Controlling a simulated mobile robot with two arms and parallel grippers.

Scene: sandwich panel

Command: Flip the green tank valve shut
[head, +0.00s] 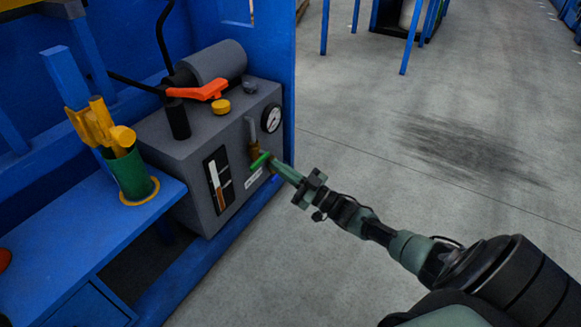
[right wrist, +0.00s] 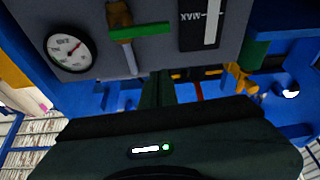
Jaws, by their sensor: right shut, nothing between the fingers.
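The green valve handle (head: 260,161) sits on a brass valve on the front of the grey tank unit (head: 188,158). In the right wrist view the green handle (right wrist: 145,29) lies crosswise to the grey pipe at the brass valve body (right wrist: 121,24). My right gripper (head: 274,164) is shut and empty, its tips close beside the handle. I cannot tell whether they touch it. In the right wrist view its fingers (right wrist: 157,78) point toward the panel, near the handle. My left gripper is not in view.
A round gauge (head: 271,119) and a level sight strip (head: 217,179) flank the valve. An orange lever (head: 198,90) and a yellow knob (head: 220,106) are on top. A green cup (head: 130,174) with yellow tools stands on the blue shelf (head: 60,225). Floor to the right is clear.

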